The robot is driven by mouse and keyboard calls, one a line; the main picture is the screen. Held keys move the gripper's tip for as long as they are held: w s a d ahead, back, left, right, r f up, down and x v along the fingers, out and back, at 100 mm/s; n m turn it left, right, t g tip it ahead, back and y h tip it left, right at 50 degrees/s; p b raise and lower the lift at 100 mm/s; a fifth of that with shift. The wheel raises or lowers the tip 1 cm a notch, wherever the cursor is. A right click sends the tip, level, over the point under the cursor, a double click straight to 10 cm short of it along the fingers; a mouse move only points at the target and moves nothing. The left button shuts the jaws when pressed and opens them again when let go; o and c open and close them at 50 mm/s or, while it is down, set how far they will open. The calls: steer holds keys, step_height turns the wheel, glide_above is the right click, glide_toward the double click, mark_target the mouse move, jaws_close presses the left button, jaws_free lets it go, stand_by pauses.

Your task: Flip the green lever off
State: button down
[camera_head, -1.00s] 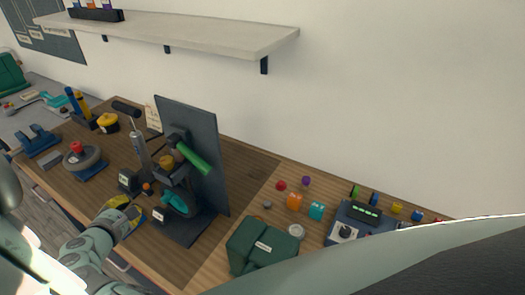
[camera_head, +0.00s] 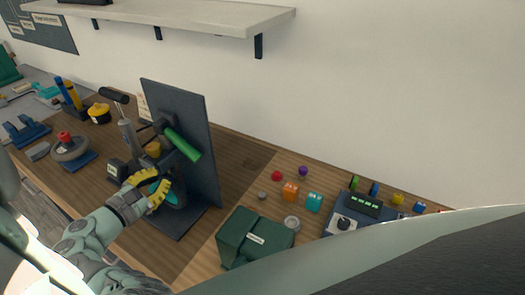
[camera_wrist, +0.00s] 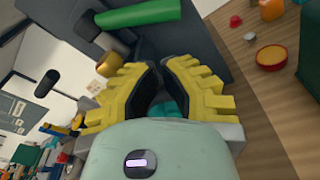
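The green lever (camera_head: 183,144) sticks out from a dark upright panel (camera_head: 189,115) and slants down to the right. In the wrist view the green lever (camera_wrist: 139,14) lies across the top, beyond the fingertips. My gripper (camera_head: 154,188) has yellow fingers and is below the lever, in front of the panel and apart from the lever. In the wrist view my gripper (camera_wrist: 166,72) has its fingers angled in with a narrow gap between the tips. A teal part (camera_wrist: 167,108) shows between the fingers; whether they touch it cannot be told.
A brass-coloured cylinder (camera_wrist: 109,64) is close to the left finger. A green box (camera_head: 254,237), small coloured items (camera_head: 290,192) and a control box (camera_head: 350,219) stand to the right. A grey round device (camera_head: 70,149) stands to the left. A shelf (camera_head: 190,19) is above.

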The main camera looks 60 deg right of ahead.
mark_target(191, 150)
steer(key=w+d+f+p, duration=0.1)
steer(key=d+p, duration=0.1)
steer(key=d, duration=0.7)
steer(key=shift+d, duration=0.3)
steer(key=shift+r+p, duration=0.1)
steer(key=shift+p, duration=0.25)
steer(key=shift+s+r+n+p, duration=0.15)
steer(key=shift+n+p, duration=0.15)
steer(key=shift+p, duration=0.1)
steer(key=shift+r, duration=0.1)
steer(key=r+n+p, duration=0.1)
steer(key=p, duration=0.1)
steer(key=s+r+n+p, duration=0.1)
steer(key=p, duration=0.1)
steer(key=s+r+n+g+p, duration=0.1)
steer(key=p, duration=0.1)
steer(key=shift+r, duration=0.15)
steer(key=shift+s+d+r+n+p, duration=0.1)
steer(key=shift+s+r+n+p, duration=0.3)
steer(key=shift+n+p, duration=0.45)
steer(key=shift+s+r+n+g+p, duration=0.15)
steer(key=shift+r+n+g+p, duration=0.55)
steer(key=shift+r+n+p, duration=0.85)
steer(key=shift+r+n, duration=0.5)
steer(key=shift+r, duration=0.1)
steer(key=shift+r+p, duration=0.35)
steer(key=shift+r, duration=0.05)
